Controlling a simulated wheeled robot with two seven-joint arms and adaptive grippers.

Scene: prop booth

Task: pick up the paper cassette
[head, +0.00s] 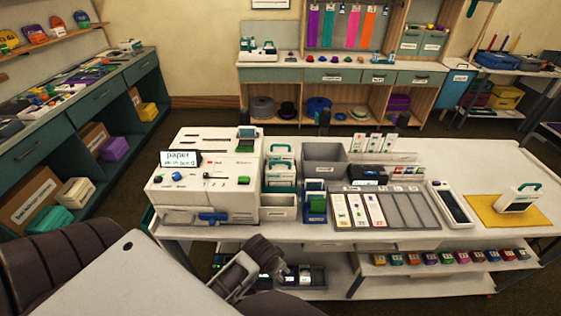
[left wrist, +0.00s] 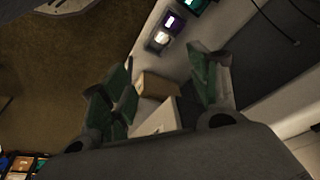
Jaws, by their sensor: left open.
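A white cassette-like box with a teal handle (head: 517,198) sits on the yellow mat (head: 482,212) at the table's right. Similar white pieces with green handles (head: 281,160) stand in a white holder beside the printer. I cannot tell for sure which is the paper cassette. My left gripper (head: 262,268) is at the table's front edge, low and left of centre, well away from the mat. In the left wrist view it is open (left wrist: 166,88), with a tan block (left wrist: 158,85) and a pale box (left wrist: 158,122) showing beyond its fingers. My right gripper is not in view.
A white printer (head: 205,160) with a "paper" sign (head: 181,158) stands at the table's left. A grey bin (head: 324,160), a sectioned tray (head: 408,212) and a tablet-like device (head: 452,204) fill the middle. Small coloured boxes (head: 445,258) line the lower shelf.

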